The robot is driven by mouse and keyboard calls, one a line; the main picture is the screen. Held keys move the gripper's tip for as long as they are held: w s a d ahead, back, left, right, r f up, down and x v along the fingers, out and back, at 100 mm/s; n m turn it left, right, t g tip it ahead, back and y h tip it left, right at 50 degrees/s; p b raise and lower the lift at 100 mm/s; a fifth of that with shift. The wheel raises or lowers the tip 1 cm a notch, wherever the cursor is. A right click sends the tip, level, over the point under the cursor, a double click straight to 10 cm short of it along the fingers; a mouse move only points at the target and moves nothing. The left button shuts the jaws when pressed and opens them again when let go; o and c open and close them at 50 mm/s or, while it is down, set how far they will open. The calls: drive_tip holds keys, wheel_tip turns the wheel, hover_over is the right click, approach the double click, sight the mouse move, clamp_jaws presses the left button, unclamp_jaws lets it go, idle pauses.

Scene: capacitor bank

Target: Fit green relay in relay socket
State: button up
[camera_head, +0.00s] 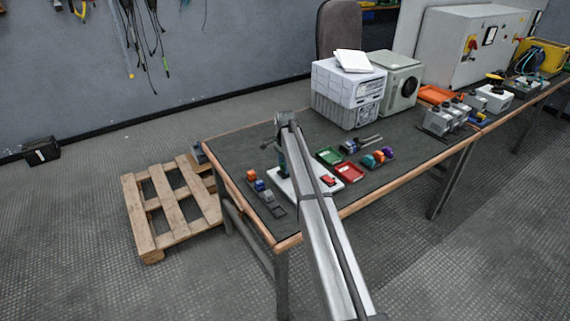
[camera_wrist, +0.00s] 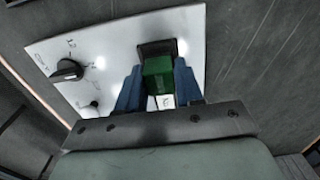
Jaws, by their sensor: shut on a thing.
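The green relay (camera_wrist: 158,82) is a small green block in the wrist view. My gripper (camera_wrist: 158,68) is shut on it, with one blue finger on each side. The relay socket (camera_wrist: 155,47) shows as a dark square recess in a white panel (camera_wrist: 112,40). The relay lies in front of the socket's lower part and hides it. I cannot tell whether the relay touches the socket or is above it. In the head view the panel (camera_head: 337,190) lies on the bench, and my arm hides the relay and socket.
A black knob (camera_wrist: 68,70) sits on the panel left of the socket. Colored blocks stand in rows on both sides.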

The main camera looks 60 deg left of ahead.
drive_tip(key=shift+f, duration=0.6)
idle(1.3)
drive_tip(key=o, duration=1.1)
drive_tip(key=shift+r, duration=4.05)
